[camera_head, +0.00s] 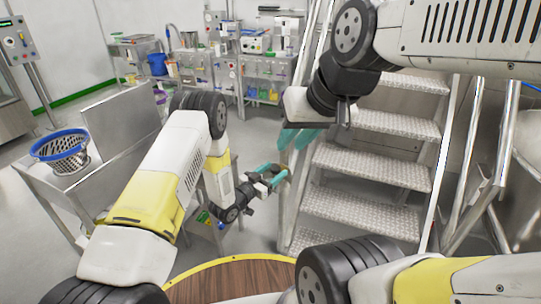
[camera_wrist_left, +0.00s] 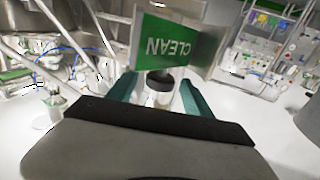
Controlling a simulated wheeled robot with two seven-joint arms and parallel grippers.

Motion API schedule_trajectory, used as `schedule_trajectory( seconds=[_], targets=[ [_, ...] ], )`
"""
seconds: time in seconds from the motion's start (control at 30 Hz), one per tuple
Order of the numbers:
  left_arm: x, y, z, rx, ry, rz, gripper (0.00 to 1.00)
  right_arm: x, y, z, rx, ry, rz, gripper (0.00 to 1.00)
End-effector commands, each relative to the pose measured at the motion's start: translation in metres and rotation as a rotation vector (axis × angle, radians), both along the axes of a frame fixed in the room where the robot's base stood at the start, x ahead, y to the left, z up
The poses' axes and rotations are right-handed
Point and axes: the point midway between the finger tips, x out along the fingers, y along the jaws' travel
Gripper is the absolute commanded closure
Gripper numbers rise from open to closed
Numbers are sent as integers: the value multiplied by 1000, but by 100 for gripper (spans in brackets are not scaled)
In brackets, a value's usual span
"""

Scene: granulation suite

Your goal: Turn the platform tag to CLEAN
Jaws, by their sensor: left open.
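The platform tag (camera_wrist_left: 166,42) is a green plate with the white word CLEAN, its lettering appearing upside down in the left wrist view. It stands just beyond my left gripper. My left gripper (camera_wrist_left: 157,92) is open, with its teal fingers on either side of a small white cylinder with a dark top (camera_wrist_left: 160,80); I cannot tell whether they touch it. In the head view my left gripper (camera_head: 272,176) is beside the left rail of the steps; the tag is not clear there. My right gripper (camera_head: 297,138) hangs higher, in front of the steps, its finger gap unclear.
The metal steps (camera_head: 370,163) with their rails stand close to both grippers. A steel table (camera_head: 118,135) is at the left, with a blue-rimmed basket (camera_head: 62,155). Benches with equipment (camera_head: 265,75) line the back. Open floor lies between the table and benches.

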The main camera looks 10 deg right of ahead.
Motion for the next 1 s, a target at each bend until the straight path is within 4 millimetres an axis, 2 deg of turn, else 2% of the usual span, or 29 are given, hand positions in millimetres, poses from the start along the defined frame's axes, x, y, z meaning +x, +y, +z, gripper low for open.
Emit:
schedule_trajectory(
  seconds=[0.1,0.3,0.63,0.9,0.93,1.0],
  targets=[
    [12,-16,1,0,-3,-1,41,0,0,0,0,0,0,76],
    [25,-31,0,1,0,0,41,0,0,0,0,0,0,76],
    [28,-34,0,1,1,2,43,0,0,0,0,0,0,76],
    [28,-34,0,1,1,2,96,0,0,0,0,0,0,76],
    [28,-34,0,1,1,2,100,0,0,0,0,0,0,76],
    [28,-34,0,1,1,2,100,0,0,0,0,0,0,76]
  ],
)
